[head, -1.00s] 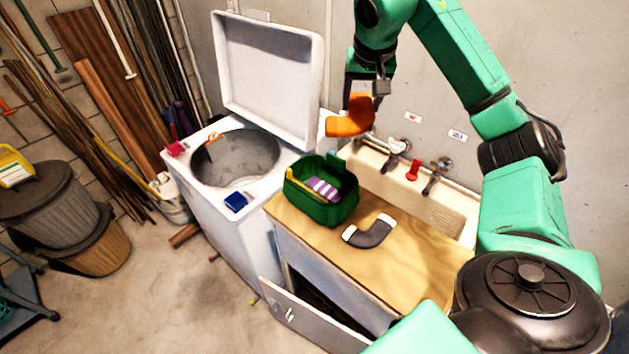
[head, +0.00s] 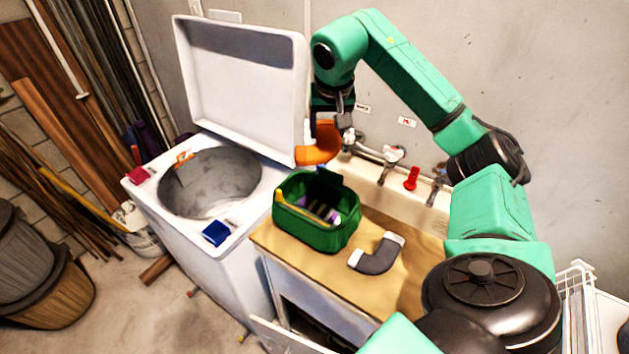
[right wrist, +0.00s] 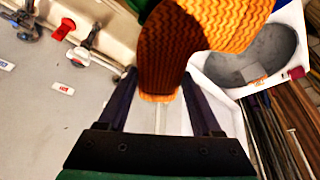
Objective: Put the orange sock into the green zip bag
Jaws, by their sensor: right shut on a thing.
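The orange sock (head: 318,148) hangs bent from my right gripper (head: 332,122), above and behind the green zip bag. In the right wrist view the ribbed orange sock (right wrist: 170,55) sits between the two dark fingers, which are shut on it. The green zip bag (head: 297,233) stands open-topped on the wooden counter. A striped purple and white piece lies inside it, and a yellow strip runs along its left rim. The sock's lower end is near the bag's back rim, and the exact gap cannot be told. My left gripper is out of view.
A grey sock with white ends (head: 377,258) lies on the wooden counter (head: 395,292) right of the bag. The washing machine (head: 237,265) with its raised lid (head: 243,75) stands left. A sink with taps, one red (head: 411,179), is behind the counter.

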